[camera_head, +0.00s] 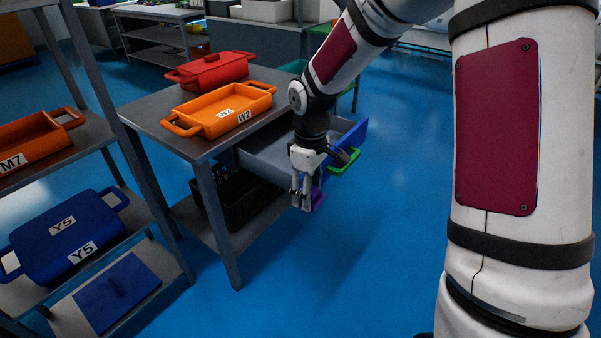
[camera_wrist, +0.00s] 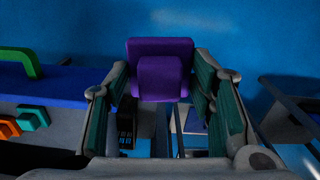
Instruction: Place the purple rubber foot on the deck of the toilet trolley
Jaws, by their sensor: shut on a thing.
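The purple rubber foot (camera_wrist: 160,52) is a block with a smaller raised square part, held between my fingertips in the wrist view. In the head view only a small purple part of it (camera_head: 318,200) shows beside the fingers. My gripper (camera_head: 304,196) is shut on it and points down, in the air over the blue floor, in front of the workbench's open drawer. The gripper also shows in the wrist view (camera_wrist: 163,78), one finger on each side of the foot. I cannot make out the toilet trolley or its deck for certain in either view.
The grey workbench (camera_head: 150,110) holds an orange tray (camera_head: 222,112) and a red lidded dish (camera_head: 212,70). Its open drawer has a blue front (camera_head: 350,140) and a green handle (camera_head: 344,162). A dark crate (camera_head: 240,198) sits below. A shelf rack holds a blue dish (camera_head: 65,235). Floor to the right is clear.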

